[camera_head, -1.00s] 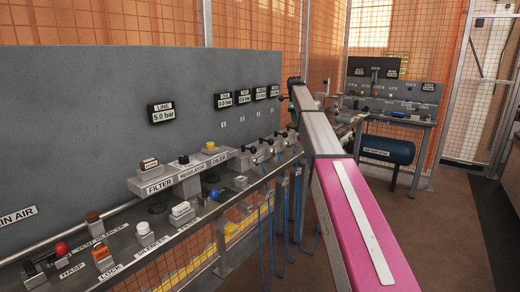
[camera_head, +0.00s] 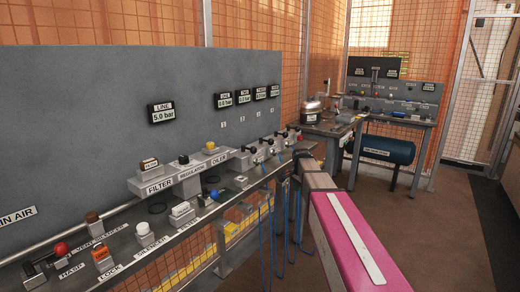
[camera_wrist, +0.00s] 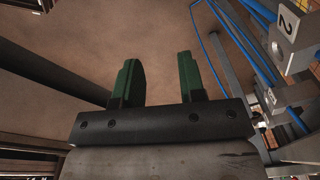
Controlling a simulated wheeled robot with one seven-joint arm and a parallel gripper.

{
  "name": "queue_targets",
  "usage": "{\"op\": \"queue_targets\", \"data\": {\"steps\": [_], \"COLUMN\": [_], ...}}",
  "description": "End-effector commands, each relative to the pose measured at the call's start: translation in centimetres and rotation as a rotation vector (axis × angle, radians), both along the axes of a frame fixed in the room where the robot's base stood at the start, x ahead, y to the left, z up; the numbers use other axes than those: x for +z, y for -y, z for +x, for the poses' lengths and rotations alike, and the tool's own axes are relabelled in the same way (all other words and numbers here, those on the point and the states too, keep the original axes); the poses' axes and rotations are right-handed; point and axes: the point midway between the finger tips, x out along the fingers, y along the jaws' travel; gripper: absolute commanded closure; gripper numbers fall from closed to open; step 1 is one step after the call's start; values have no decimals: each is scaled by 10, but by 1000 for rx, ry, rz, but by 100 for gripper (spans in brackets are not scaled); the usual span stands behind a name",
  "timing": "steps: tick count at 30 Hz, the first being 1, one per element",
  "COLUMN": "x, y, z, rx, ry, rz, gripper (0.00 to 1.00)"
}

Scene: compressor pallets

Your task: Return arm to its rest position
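My arm, pink and grey, reaches from the lower right of the head view to the front edge of the bench, and its far end hides what is behind it. My gripper (camera_wrist: 160,80) shows in the wrist view with two green fingers apart and nothing between them. Brown floor shows beyond the fingers. The fingers are not visible in the head view.
The bench (camera_head: 125,240) carries FILTER, REGULATOR and OILER blocks and several valves. Blue hoses (camera_head: 267,225) hang off its front, close to my arm; blue hoses (camera_wrist: 215,60) also show right of the fingers. A blue tank (camera_head: 387,150) lies under the far table (camera_head: 410,120). Floor at right is clear.

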Motion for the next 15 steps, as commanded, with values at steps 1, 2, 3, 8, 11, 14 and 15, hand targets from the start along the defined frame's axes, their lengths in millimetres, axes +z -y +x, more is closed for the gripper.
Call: {"op": "queue_targets", "data": {"steps": [1,2,3,8,11,14,15], "x": [-21,-31,-44,-90,-111,-126,-131], "y": [0,0,0,-1,-2,-3,-3], "z": [-38,-52,-71,-150,-196,-233,-245], "rx": [89,146,223,527,704,853,901], "ry": [-16,-23,-32,-64,-77,-87,-89], "rz": [0,-1,-1,0,4,8,8], "gripper": [63,63,63,63,63,63,63]}}
